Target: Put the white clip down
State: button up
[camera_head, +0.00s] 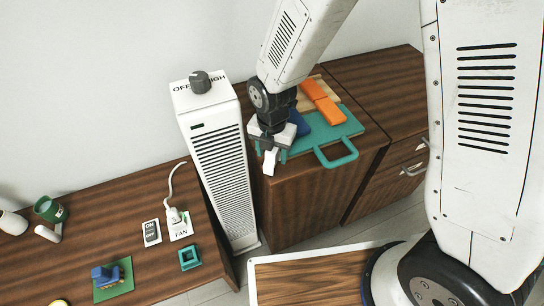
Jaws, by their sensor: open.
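My gripper (270,150) hangs at the left front edge of the wooden cabinet, beside the teal tray. A small white piece (269,163) shows at its lower end. I cannot tell whether this is the white clip or one of my fingers. The jaws are open, but the gap between them is hard to make out at this angle. No other thing in view can be clearly named as the white clip.
The teal tray (338,131) bears orange blocks (325,102) and a blue thing (298,122). A tall white fan heater (220,158) stands left of my gripper. The lower left table (110,225) holds a green cup (50,209), a switch card (151,232) and a plugged socket (180,225).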

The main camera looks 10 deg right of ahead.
jog(key=shift+f, duration=0.5)
jog(key=c, duration=1.1)
jog(key=shift+r, duration=0.15)
jog(key=shift+c, duration=0.2)
